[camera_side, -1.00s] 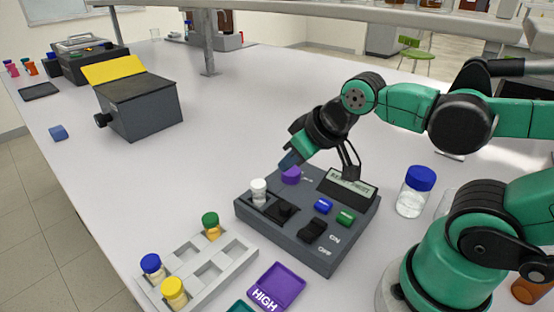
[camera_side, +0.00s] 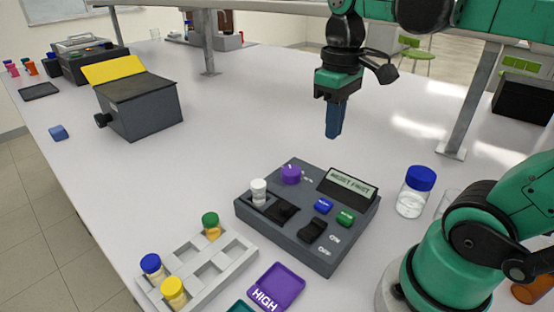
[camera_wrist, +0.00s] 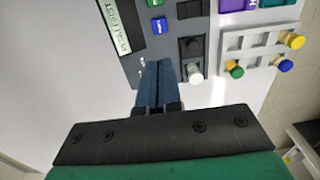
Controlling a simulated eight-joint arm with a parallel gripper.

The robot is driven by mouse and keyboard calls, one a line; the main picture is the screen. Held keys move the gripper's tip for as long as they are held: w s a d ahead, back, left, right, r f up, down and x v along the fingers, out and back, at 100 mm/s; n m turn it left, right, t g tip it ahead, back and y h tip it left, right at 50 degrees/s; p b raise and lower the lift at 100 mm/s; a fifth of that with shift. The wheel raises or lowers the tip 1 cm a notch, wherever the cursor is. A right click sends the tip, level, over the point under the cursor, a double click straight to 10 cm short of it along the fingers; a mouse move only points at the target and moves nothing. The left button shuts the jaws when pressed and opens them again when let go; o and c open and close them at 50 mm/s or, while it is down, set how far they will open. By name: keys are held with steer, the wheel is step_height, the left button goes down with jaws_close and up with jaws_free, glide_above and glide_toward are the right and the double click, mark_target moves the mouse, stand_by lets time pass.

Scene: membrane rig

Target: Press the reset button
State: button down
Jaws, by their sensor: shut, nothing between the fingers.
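A dark grey device (camera_side: 270,224) stands on the bench. It carries a blue button (camera_side: 324,206), a green button (camera_side: 345,218), a purple knob (camera_side: 290,175), a black rocker switch (camera_side: 312,231) marked ON and OFF, and a lit display (camera_side: 347,189) that seems to read "RESET FIRST". The button labels are too small to read. The wrist view also shows the blue button (camera_wrist: 160,25) and green button (camera_wrist: 155,3); the knob is not visible there. My gripper (camera_side: 333,135) points down, its blue fingers shut and empty, high above the bench and behind the device. Its fingers (camera_wrist: 158,66) also show in the wrist view.
A white-capped vial (camera_side: 259,190) stands in the device's slot. A grey rack (camera_side: 202,268) with several capped vials and a purple HIGH tray (camera_side: 277,287) are in front. A blue-lidded jar (camera_side: 414,192) stands right.

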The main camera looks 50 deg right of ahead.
mark_target(323, 203)
steer(key=shift+f, duration=0.1)
step_height(323, 203, down, 14)
steer(key=shift+r, duration=0.1)
stand_by(0.7)
steer(key=shift+f, duration=0.95)
step_height(323, 203, up, 14)
steer(key=shift+r, duration=0.2)
stand_by(0.6)
stand_by(0.5)
